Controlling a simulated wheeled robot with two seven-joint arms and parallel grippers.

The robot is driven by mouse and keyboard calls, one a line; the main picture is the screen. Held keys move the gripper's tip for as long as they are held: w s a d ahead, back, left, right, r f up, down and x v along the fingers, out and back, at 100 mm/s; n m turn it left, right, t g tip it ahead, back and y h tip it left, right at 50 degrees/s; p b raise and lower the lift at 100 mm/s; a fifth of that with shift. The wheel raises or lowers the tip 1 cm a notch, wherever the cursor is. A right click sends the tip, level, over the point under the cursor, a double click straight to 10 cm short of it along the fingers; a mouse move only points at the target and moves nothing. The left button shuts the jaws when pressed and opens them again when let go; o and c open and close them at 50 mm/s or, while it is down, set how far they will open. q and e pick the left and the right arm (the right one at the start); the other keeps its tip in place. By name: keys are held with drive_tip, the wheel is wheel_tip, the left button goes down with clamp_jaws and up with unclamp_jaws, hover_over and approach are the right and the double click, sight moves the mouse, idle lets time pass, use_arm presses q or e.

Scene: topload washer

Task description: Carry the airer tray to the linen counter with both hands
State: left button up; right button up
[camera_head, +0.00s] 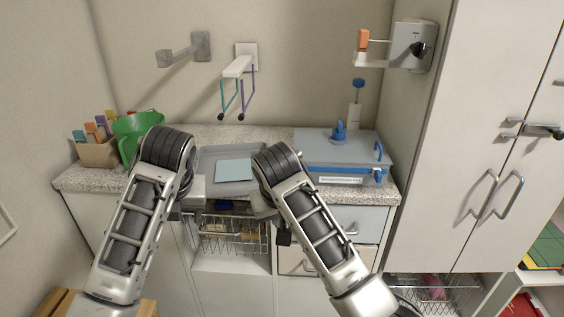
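The grey airer tray (225,152) shows between my two forearms, at the front edge of the speckled linen counter (220,131). A light blue folded cloth (234,170) lies flat in it. My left gripper (194,190) is at the tray's left front side, and my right gripper (264,205) is at its right front side. My arms hide most of both grippers, so I cannot see whether the fingers are closed on the tray. The tray looks level. I cannot tell whether it rests on the counter or is held just above it.
A blue-and-grey box (345,156) stands on the counter at right. A green jug (137,128) and a cardboard holder (97,151) stand at left. A wall rack (238,68) hangs above. Wire baskets (233,236) sit below the counter. A tall white cabinet (470,130) borders the right.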

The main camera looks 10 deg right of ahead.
drive_tip(key=shift+w, duration=0.1)
drive_tip(key=o, duration=0.8)
drive_tip(key=v, duration=0.7)
drive_tip(key=shift+r, duration=0.3)
